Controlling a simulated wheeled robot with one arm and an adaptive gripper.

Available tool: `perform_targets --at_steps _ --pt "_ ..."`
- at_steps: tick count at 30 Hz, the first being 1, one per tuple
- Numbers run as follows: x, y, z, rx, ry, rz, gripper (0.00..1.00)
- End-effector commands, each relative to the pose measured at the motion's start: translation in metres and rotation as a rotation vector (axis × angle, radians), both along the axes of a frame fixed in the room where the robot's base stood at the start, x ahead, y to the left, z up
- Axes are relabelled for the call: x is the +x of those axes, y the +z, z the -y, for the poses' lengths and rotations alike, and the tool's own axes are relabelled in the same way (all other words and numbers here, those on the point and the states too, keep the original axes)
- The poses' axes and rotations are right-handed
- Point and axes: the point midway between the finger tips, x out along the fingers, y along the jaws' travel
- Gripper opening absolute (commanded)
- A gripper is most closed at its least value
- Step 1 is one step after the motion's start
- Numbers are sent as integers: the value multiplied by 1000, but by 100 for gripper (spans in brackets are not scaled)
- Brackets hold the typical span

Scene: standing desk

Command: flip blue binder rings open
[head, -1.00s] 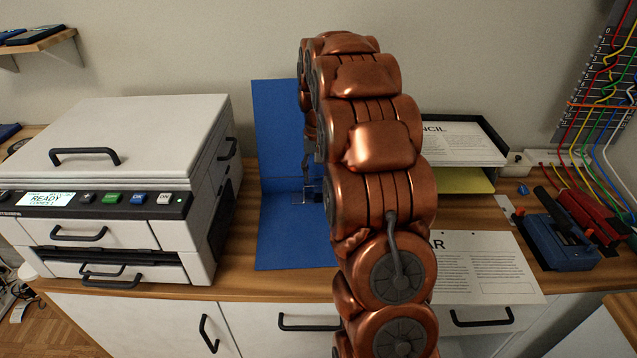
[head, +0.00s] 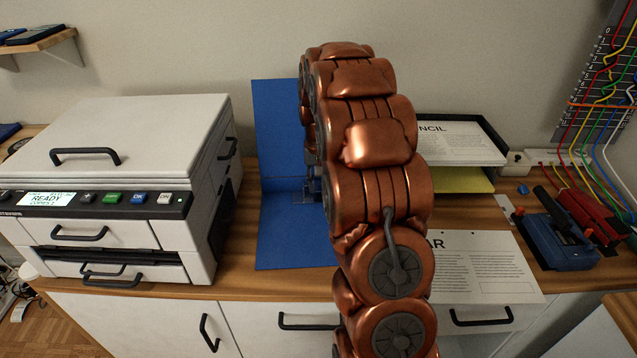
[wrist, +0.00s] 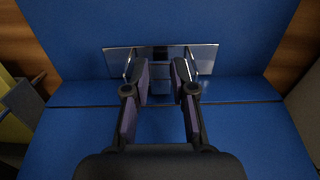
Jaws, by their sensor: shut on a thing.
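The blue binder (head: 285,240) lies open on the desk, one cover flat and the other upright against the wall. It fills most of the wrist view (wrist: 70,130). Its metal ring mechanism (wrist: 205,58) runs along the spine, with a ring near each end. In the head view the mechanism (head: 298,200) is small and partly behind my arm. My gripper (wrist: 161,72) is at the middle of the mechanism, its fingers between the two rings. It is shut on part of the mechanism; the exact contact is hard to see. The rings' state is unclear.
A white printer (head: 130,140) stands left of the binder. On the right are a paper tray (head: 460,140), a printed sheet (head: 485,268) and a blue hole punch (head: 555,243). Coloured cables (head: 590,165) hang at the far right.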

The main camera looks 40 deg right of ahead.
Motion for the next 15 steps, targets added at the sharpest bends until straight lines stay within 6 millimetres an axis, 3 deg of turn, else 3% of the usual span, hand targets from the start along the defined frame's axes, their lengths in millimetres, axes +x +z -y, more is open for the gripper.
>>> perform_targets --at_steps 15 --pt "5 4 2 27 2 -39 0"
